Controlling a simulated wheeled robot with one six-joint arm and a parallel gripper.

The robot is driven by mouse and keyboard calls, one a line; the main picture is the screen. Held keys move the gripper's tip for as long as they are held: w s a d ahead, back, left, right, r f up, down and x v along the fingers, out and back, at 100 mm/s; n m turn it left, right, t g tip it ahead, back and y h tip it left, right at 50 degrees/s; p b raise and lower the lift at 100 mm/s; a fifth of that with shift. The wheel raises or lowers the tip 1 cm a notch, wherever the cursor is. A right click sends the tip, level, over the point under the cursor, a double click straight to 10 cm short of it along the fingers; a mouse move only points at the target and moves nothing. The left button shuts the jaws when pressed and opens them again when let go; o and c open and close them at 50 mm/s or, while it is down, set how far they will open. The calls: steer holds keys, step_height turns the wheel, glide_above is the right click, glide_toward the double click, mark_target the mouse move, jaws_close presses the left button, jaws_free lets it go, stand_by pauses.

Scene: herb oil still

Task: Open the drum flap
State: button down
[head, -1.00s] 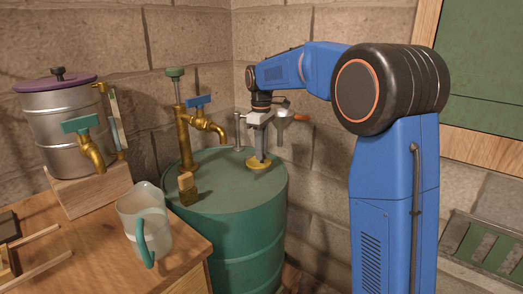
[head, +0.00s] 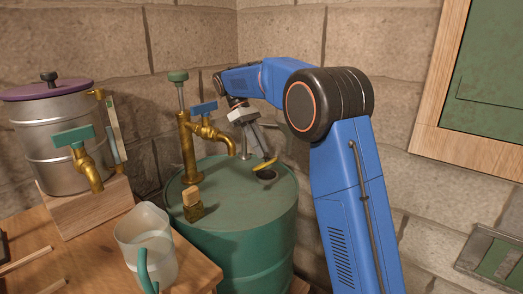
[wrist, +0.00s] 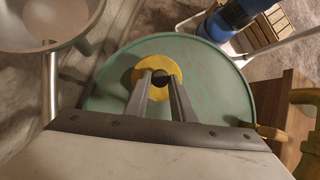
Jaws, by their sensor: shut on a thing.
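The green drum (head: 245,235) stands in the corner beside the wooden table. Its yellow flap (head: 264,163) is tilted up, and a dark round opening (head: 266,175) shows in the drum top under it. My gripper (head: 266,157) is shut on the flap at its upper side. In the wrist view the yellow flap (wrist: 170,69) lies between and around the fingertips of my gripper (wrist: 161,78), over the green drum top (wrist: 215,85).
A brass pump tap (head: 188,145) with a blue lever and a small corked bottle (head: 193,207) stand on the drum's left side. A clear jug (head: 146,245) and a steel pot with tap (head: 60,140) are on the table (head: 190,265). A funnel (wrist: 50,20) shows at the wrist view's upper left.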

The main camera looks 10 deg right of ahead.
steer(key=shift+w+a+g, duration=0.15)
steer(key=shift+w+g, duration=0.1)
steer(key=shift+g, duration=0.05)
steer(key=c, duration=1.5)
jaws_free()
steer(key=shift+s, duration=0.1)
